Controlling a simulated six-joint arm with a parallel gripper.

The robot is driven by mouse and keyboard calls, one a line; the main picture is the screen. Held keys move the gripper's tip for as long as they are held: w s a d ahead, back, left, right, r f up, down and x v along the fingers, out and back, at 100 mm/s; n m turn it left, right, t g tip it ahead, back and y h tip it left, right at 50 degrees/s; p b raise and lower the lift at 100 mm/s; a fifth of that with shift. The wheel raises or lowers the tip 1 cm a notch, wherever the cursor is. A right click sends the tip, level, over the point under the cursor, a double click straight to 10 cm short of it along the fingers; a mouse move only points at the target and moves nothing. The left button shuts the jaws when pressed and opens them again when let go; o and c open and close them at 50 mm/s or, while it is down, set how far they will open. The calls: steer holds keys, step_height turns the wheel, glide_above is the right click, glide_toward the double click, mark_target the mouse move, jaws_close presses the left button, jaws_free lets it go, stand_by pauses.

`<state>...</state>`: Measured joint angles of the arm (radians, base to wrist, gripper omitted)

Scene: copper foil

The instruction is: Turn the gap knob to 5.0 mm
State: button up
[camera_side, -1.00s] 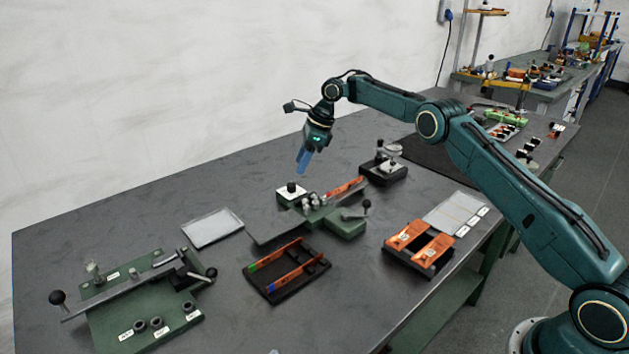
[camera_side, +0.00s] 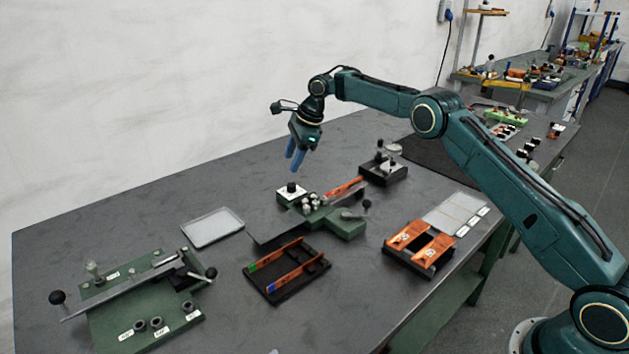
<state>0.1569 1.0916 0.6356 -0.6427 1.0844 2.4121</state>
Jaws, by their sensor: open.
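A green rolling device (camera_side: 340,224) with silver rollers stands in the middle of the bench. At its left is a black knob (camera_side: 291,187) on a pale square plate (camera_side: 284,197); it looks like the gap knob, but its scale is too small to read. My gripper (camera_side: 294,158) has blue fingers pointing down. It is open and empty, in the air above and behind the knob, apart from it.
An orange strip (camera_side: 344,188) lies by the rollers. A black tray with strips (camera_side: 285,296) is in front. A green bending fixture (camera_side: 110,310) is front left, a clear sheet (camera_side: 212,228) left, an orange-topped block (camera_side: 419,267) right, and a black-based device (camera_side: 384,175) behind.

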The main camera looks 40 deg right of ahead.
mark_target(291, 184)
steer(key=s+a+r+n+h, duration=0.4)
steer(key=r+n+h, duration=0.1)
steer(key=n, duration=1)
steer(key=shift+a+f, duration=0.1)
stand_by(0.3)
steer(key=x, duration=1.3)
steer(key=shift+w+d+f, duration=0.15)
steer(key=shift+w+d, duration=0.15)
steer(key=shift+d, duration=0.1)
steer(key=shift+c, duration=0.3)
steer(key=c, duration=0.9)
